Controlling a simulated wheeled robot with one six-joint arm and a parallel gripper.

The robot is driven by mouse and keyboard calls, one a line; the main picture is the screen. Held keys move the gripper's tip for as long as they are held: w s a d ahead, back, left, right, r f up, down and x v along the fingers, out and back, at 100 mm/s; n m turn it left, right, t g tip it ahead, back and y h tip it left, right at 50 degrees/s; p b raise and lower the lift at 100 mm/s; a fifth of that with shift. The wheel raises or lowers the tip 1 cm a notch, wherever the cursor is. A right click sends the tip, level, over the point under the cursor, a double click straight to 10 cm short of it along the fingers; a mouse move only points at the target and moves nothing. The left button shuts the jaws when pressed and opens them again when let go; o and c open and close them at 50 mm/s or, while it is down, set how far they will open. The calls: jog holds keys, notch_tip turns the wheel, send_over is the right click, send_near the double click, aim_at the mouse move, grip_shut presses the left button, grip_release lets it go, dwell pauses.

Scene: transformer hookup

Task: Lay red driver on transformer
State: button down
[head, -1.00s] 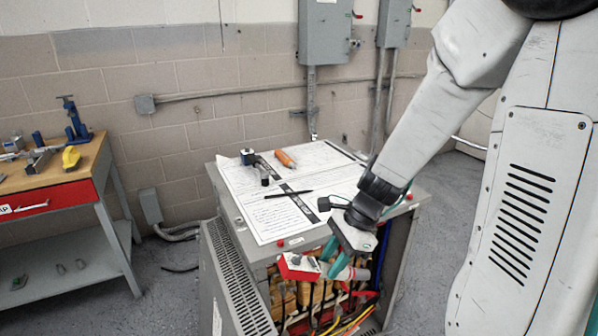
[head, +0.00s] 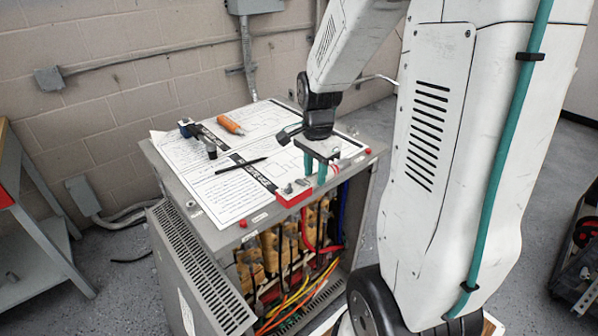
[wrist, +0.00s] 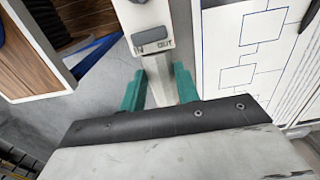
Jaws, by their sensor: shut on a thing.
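The transformer (head: 186,202) is a grey cabinet with an open front showing coils and coloured cables. The red driver (head: 293,195), red with a grey top, is at the front edge of the transformer's top, right of centre. I cannot tell whether it touches the top. My gripper (head: 315,170) points down with its teal fingers shut on the driver. In the wrist view, the driver's pale body (wrist: 155,25), with a grey button and lettering, extends from between the teal fingers (wrist: 160,88). Its red part does not show there.
Paper drawings (head: 225,190) cover much of the top. On them lie an orange-handled tool (head: 230,125), a black pen (head: 243,165), a small dark cylinder (head: 211,150) and a blue-black item (head: 187,128). A workbench (head: 40,235) stands left; a dark cart (head: 578,255) is far right.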

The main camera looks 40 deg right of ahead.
jog(key=w, duration=0.5)
jog(key=shift+f, duration=2)
jog(key=c, duration=1)
grip_release()
jog(key=shift+f, duration=0.1)
jog(key=shift+c, duration=0.2)
notch_tip(320, 180, up, 12)
jog(key=s+a+r+n, duration=0.3)
jog(key=s+a+n, duration=0.4)
jog(key=s, duration=0.4)
jog(key=s+a+r+n+t, duration=0.1)
jog(key=s+a+r+n, duration=0.2)
jog(key=s+a+n, duration=0.5)
jog(key=shift+s+a+n, duration=0.25)
jog(key=shift+s+n, duration=1.05)
jog(key=shift+s, duration=0.2)
